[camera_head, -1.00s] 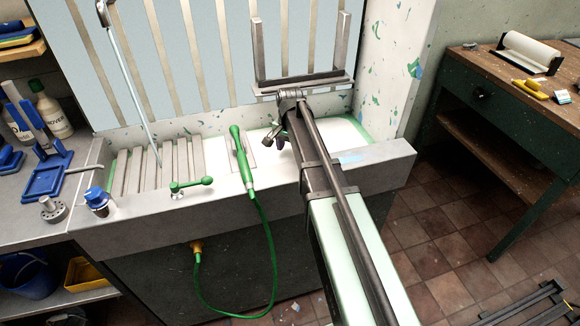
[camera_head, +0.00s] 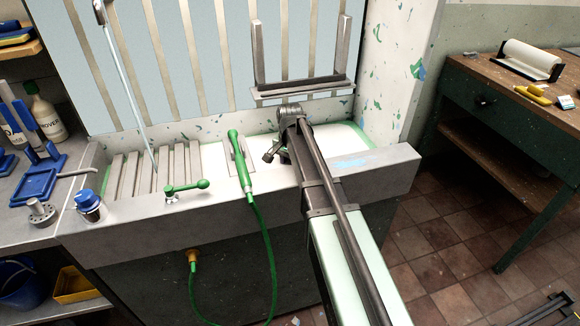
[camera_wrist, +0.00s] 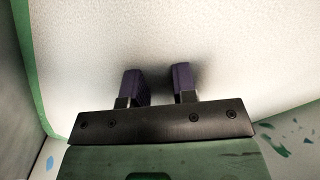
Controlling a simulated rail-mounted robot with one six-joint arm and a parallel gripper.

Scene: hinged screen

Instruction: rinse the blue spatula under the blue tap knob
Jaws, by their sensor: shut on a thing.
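The blue tap knob (camera_head: 89,203) sits on the front rim at the left end of the sink (camera_head: 400,170). My gripper (camera_wrist: 160,84) has two dark purple fingers a small gap apart, over a white surface with a green edge. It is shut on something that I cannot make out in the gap. In the head view my arm reaches over the right part of the sink, and its fingers are hidden. I cannot identify the blue spatula in any view. A stream of water (camera_head: 125,90) runs from a spout at the upper left onto the slatted part of the sink.
A green spray handle (camera_head: 240,160) with a hose stands left of my arm. A green lever tap (camera_head: 186,190) is on the sink's front. A metal bracket (camera_head: 303,90) rises behind my wrist. Left is a shelf with bottles; right is a workbench (camera_head: 480,75).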

